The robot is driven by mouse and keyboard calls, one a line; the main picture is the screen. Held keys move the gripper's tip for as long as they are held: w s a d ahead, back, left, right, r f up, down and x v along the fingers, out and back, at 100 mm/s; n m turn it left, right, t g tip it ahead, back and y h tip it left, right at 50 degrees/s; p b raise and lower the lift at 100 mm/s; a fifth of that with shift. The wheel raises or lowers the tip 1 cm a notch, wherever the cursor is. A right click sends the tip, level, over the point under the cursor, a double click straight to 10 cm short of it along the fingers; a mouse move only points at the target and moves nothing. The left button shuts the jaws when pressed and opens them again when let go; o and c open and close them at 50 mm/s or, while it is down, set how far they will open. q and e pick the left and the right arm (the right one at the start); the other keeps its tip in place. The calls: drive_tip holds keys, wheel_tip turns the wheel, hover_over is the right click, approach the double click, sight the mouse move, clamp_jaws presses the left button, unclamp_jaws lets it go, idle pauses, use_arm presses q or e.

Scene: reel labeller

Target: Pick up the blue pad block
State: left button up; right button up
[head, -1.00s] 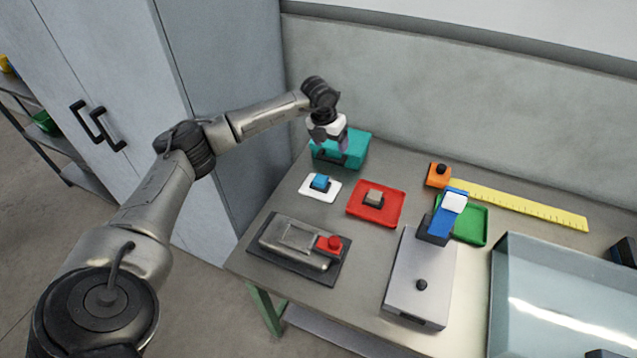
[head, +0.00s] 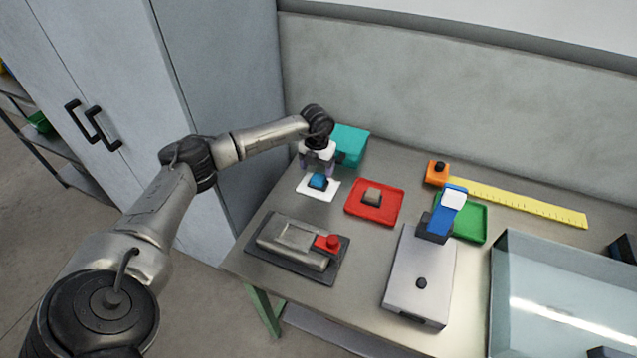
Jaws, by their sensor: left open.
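The blue pad block (head: 318,181) sits on a white square pad (head: 329,189) near the back left of the table. My left gripper (head: 316,168) points down just behind and above the block, with its fingers open and empty. I cannot tell whether the fingers are level with the block's sides. My right gripper is not in the view.
A teal box (head: 350,144) stands close behind the gripper. A red tray (head: 391,211) with a grey block (head: 372,196) lies to the right. A grey device with a red button (head: 331,242) lies in front. A green tray (head: 472,222) and a yellow ruler (head: 520,203) lie farther right.

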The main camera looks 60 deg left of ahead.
sight(319, 177)
use_arm(q)
drive_tip(key=shift+w+f+b, duration=0.15)
drive_tip(key=shift+f+b, duration=0.1)
drive_tip(key=shift+f, duration=1.1)
drive_tip(key=shift+w+f+b, duration=0.15)
drive_tip(key=shift+f+b, duration=0.05)
drive_tip(key=shift+f, duration=1.1)
drive_tip(key=shift+a, duration=0.1)
drive_tip(key=shift+c, duration=0.2)
drive_tip(key=c, duration=1)
drive_tip(key=shift+r, duration=0.15)
